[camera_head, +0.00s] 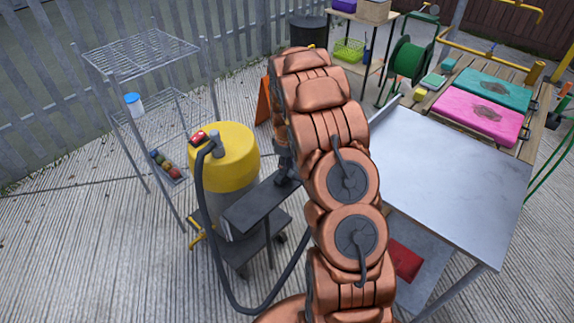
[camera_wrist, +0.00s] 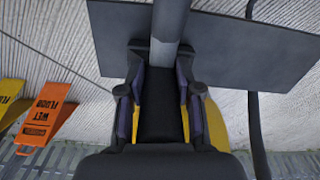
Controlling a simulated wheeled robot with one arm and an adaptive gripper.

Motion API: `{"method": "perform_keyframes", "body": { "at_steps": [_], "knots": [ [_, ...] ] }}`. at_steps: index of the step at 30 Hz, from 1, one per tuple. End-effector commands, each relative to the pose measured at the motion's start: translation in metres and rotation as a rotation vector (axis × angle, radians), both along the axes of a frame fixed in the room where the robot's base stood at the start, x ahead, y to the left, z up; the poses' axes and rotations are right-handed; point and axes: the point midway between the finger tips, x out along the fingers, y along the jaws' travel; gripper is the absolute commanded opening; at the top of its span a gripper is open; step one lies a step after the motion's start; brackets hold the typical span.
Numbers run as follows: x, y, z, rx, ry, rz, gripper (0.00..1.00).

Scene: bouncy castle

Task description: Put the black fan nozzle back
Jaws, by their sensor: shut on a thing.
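In the wrist view, the two fingers of my gripper (camera_wrist: 160,100) are closed on the sides of a black piece (camera_wrist: 160,112), which I take to be the black fan nozzle. A grey tube (camera_wrist: 169,22) runs up the picture from between the fingertips; I cannot tell whether it is part of the held piece. Dark grey flat panels (camera_wrist: 240,52) lie beyond the fingers. In the head view, my gripper (camera_head: 286,168) is mostly hidden by my copper arm, close above a dark grey stand (camera_head: 258,203). The nozzle cannot be made out there.
A yellow drum vacuum (camera_head: 232,160) with a black hose (camera_head: 206,240) stands left of the stand. A wire rack (camera_head: 140,58) is at the left. A grey metal table (camera_head: 450,185) is at the right. An orange wet-floor sign (camera_wrist: 45,122) stands nearby.

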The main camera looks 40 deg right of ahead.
Motion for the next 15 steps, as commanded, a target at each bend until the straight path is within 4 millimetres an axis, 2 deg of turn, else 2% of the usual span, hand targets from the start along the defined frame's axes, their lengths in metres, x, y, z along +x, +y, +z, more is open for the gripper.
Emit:
{"method": "perform_keyframes", "body": {
  "at_steps": [5,6,12,15],
  "knots": [
    [0.0001,0.0001,-0.0036,0.000,0.000,0.000,0.04],
    [0.0001,0.0001,-0.0028,0.000,0.000,0.000,0.37],
    [0.0001,0.0000,-0.0024,0.000,0.000,0.000,0.58],
    [0.0001,0.0000,-0.0024,0.000,0.000,0.000,0.59]
  ]
}}
